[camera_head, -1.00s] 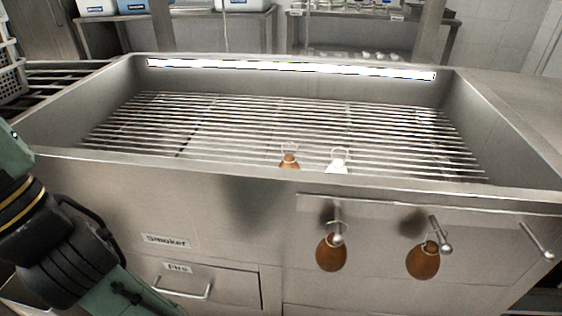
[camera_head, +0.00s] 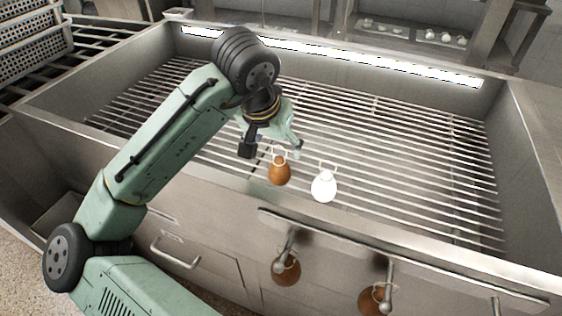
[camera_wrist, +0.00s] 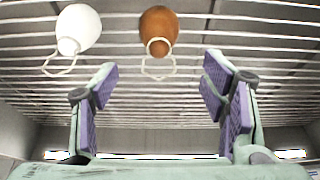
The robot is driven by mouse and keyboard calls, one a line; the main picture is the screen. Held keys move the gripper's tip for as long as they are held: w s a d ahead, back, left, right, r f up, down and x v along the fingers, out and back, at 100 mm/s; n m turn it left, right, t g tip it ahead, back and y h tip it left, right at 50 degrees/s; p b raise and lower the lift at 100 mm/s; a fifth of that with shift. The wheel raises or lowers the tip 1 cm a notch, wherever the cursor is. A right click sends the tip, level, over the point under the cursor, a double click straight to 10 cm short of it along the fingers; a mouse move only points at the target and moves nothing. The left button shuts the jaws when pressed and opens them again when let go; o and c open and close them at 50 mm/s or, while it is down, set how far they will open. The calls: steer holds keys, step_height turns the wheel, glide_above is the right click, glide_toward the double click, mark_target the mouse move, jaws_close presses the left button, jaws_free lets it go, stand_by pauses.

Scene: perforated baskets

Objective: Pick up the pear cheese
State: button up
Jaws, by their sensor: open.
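A brown pear cheese (camera_head: 280,172) with a light loop at its top is at the near side of the smoker grill (camera_head: 400,160). A white pear cheese (camera_head: 324,188) with a similar loop is just right of it. Two more brown pear cheeses, a left one (camera_head: 286,270) and a right one (camera_head: 372,301), hang from hooks on the smoker's front. My gripper (camera_head: 272,148) is open and empty over the grill, close to the brown cheese's loop. In the wrist view, the brown cheese (camera_wrist: 158,25) lies just beyond the spread fingers, roughly centred; the white one (camera_wrist: 79,28) is left.
The smoker's near rim (camera_head: 390,240) and high walls surround the grill. A rail with hooks (camera_head: 300,228) runs along the front. A perforated basket (camera_head: 35,45) stands at the far left. The grill's right part is clear.

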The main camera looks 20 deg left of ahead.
mark_target(281, 159)
steer(key=p+x, duration=0.1)
steer(key=x, duration=0.7)
steer(key=c, duration=1.4)
